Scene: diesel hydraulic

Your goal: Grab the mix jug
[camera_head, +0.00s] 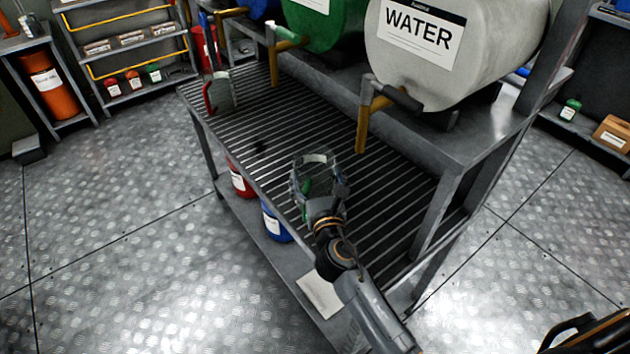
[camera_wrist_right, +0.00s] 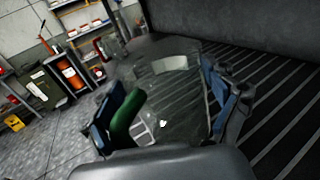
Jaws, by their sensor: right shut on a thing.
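A clear jug with a green handle (camera_head: 318,161) is at my right gripper (camera_head: 322,196), over the slatted bench top. In the right wrist view the clear jug (camera_wrist_right: 172,66) sits between the two blue-padded fingers of my right gripper (camera_wrist_right: 165,110), with its green handle beside the left finger. The gripper is shut on this jug. I cannot tell whether its base touches the slats. A second clear jug with a red handle (camera_head: 220,93) stands at the bench's far left end. I see no label naming either as the mix jug.
The slatted bench (camera_head: 262,128) stands below a white WATER tank (camera_head: 440,50) and a green tank (camera_head: 325,22), whose taps overhang it. A red can (camera_head: 240,180) and a blue can (camera_head: 274,222) are on the lower shelf. The metal floor (camera_head: 120,220) at left is clear.

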